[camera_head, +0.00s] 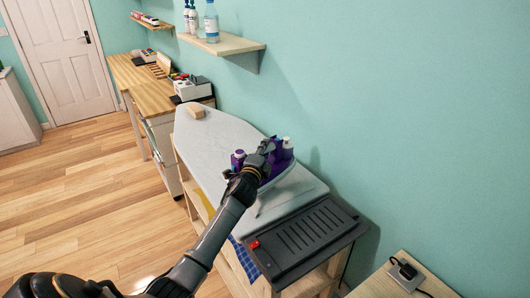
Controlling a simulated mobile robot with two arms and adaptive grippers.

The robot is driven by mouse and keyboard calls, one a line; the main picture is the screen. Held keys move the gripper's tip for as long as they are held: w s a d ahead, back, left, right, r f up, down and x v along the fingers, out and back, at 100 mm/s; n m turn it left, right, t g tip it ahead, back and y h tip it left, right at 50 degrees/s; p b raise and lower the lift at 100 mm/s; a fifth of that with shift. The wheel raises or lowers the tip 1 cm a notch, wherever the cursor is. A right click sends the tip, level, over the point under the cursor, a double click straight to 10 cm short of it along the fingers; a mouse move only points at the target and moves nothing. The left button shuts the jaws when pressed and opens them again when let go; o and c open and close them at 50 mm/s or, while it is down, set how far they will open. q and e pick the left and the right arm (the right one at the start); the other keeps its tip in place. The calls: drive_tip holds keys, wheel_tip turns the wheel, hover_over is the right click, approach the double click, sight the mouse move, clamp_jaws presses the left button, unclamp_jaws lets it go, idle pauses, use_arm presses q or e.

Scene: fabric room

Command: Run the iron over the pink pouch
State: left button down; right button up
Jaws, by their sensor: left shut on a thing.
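My left gripper (265,150) is shut on the purple and white iron (284,153), over the near half of the ironing board. The gripper and forearm hide part of the iron. I cannot tell whether its soleplate touches the board. The pale grey ironing board (222,138) stretches away along the wall. A small tan-pink item (196,111) lies at its far end, well apart from the iron; it may be the pink pouch, but it is too small to be sure. My right gripper is not in view.
A dark ribbed iron rest (310,240) with a red part sits at the board's near end. A blue checked cloth (244,262) hangs below. A wooden desk (140,85) with items stands beyond. A shelf with bottles (222,44) juts from the wall above.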

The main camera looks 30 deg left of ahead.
use_arm(q)
drive_tip(key=shift+w+a+r+p, duration=0.1)
drive_tip(key=shift+r+p, duration=0.95)
drive_tip(key=shift+r, duration=0.75)
drive_tip(key=shift+r+p, duration=0.55)
drive_tip(key=shift+r, duration=0.1)
drive_tip(key=shift+s+d+f, duration=0.25)
drive_tip(key=shift+d+f, duration=0.05)
drive_tip(key=shift+d, duration=0.15)
drive_tip(key=s+d+f+m+t+h+b, duration=0.1)
drive_tip(key=s+d+f+h, duration=0.1)
drive_tip(key=s+d, duration=0.5)
drive_tip(key=s+d+f+m+h+b, duration=0.15)
drive_tip(key=s+d, duration=0.25)
drive_tip(key=d, duration=0.5)
drive_tip(key=s+d+r+h, duration=0.1)
drive_tip(key=s+d+r, duration=0.1)
drive_tip(key=s+d, duration=0.3)
drive_tip(key=s+d+r+m+h, duration=0.1)
drive_tip(key=s+d, duration=0.3)
drive_tip(key=s, duration=0.5)
drive_tip(key=shift+d+r, duration=0.35)
drive_tip(key=shift+r, duration=0.1)
